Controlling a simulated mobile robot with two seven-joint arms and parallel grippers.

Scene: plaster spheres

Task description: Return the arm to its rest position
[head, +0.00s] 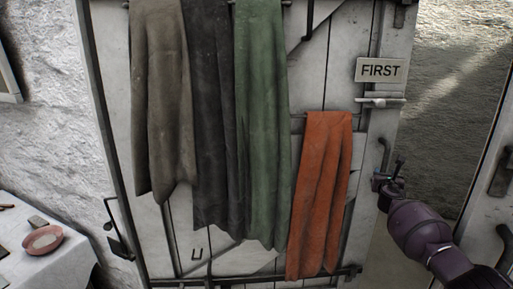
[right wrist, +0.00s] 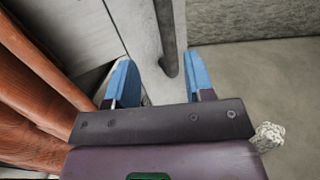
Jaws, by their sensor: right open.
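My right arm comes in from the lower right in the head view. Its gripper (head: 388,184) is beside the right edge of a white plank door (head: 345,75), just below a dark pull handle (head: 385,152). In the right wrist view the blue-padded fingers (right wrist: 161,78) are spread apart with nothing clamped between them. The dark handle (right wrist: 166,35) shows in the gap between the fingers; I cannot tell whether it touches them. My left gripper is not in view.
Brown, black and green cloths (head: 262,120) and an orange cloth (head: 320,190) hang on the door. A "FIRST" sign (head: 380,70) sits above a bolt (head: 382,101). A covered table (head: 60,268) stands lower left. Another door panel (head: 490,215) is at far right.

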